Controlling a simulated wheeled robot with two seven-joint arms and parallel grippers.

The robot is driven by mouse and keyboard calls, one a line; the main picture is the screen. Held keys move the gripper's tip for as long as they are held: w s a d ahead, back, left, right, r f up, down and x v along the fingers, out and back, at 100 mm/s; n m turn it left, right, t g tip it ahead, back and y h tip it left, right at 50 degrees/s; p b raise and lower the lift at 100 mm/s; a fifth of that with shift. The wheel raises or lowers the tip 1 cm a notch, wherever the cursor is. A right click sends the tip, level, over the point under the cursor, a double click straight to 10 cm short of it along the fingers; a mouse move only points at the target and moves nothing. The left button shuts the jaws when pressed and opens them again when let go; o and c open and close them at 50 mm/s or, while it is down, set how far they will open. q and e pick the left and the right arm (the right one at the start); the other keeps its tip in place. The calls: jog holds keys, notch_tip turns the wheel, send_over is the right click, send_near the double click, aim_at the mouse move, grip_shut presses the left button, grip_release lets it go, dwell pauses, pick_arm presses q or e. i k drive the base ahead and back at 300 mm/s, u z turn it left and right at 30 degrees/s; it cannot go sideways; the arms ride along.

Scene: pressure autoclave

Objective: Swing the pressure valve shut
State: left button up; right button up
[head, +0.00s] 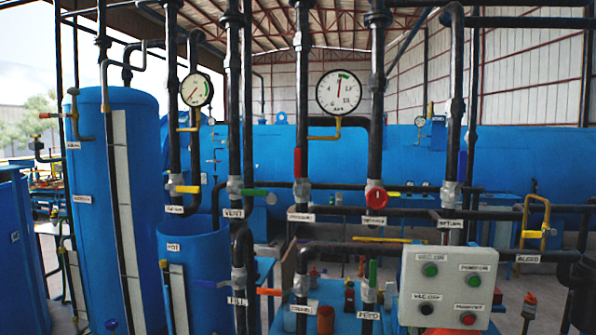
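The likely pressure valve is on a dark vertical pipe left of the larger gauge. Its grey valve body (301,190) has a red lever (297,162) standing upright along the pipe. A small white label (301,217) below it seems to read "pressure", but the print is blurred. Neither of my grippers shows in the head view, so nothing is seen touching the lever.
A green lever (258,193) sticks out left of the red-levered valve. Two gauges (338,91) (196,90) hang above. A control box (446,290) stands at front right.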

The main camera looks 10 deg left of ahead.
aim_at(297, 151)
jog(key=z, duration=0.75)
jog(key=k, duration=0.2)
jog(key=u, duration=1.6)
jog(key=i, duration=1.1)
jog(key=z, duration=0.3)
